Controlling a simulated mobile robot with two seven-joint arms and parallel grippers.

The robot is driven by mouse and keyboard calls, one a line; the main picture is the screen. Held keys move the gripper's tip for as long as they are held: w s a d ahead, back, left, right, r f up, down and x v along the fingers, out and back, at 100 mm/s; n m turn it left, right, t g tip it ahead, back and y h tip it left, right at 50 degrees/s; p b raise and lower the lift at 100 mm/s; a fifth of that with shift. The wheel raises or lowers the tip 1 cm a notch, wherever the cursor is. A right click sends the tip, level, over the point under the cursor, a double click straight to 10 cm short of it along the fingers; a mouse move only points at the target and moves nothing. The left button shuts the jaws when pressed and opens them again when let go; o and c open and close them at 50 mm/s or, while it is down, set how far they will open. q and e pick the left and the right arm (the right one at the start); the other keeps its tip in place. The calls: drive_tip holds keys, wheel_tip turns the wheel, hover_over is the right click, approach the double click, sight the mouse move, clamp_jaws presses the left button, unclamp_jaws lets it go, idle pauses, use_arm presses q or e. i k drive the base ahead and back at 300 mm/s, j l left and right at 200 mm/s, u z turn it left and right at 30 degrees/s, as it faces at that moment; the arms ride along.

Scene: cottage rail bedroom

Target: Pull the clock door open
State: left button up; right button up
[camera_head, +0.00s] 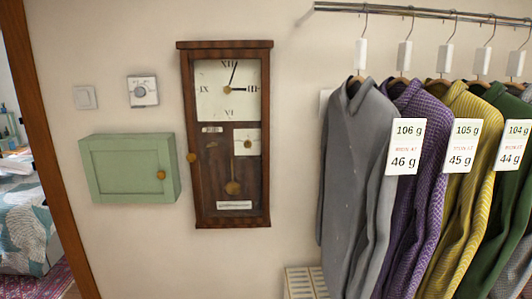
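A brown wooden wall clock (208,150) hangs on the wall left of the middle of the head view. It has a white dial with Roman numerals on top, and below it a dark lower part with a pendulum (233,187) and small white labels. A round brass knob (191,157) sits at the left edge of the clock. The clock door looks closed. Neither of my grippers shows in the view.
Left of the clock are a green wall cabinet (120,172) with a brass knob, a dial thermostat (143,91) and a light switch (85,97). Sweaters (350,180) hang from a metal rail (400,10) at right. A door frame (45,130) stands far left.

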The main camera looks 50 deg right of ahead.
sight(186, 57)
drive_tip(key=z, duration=1.45)
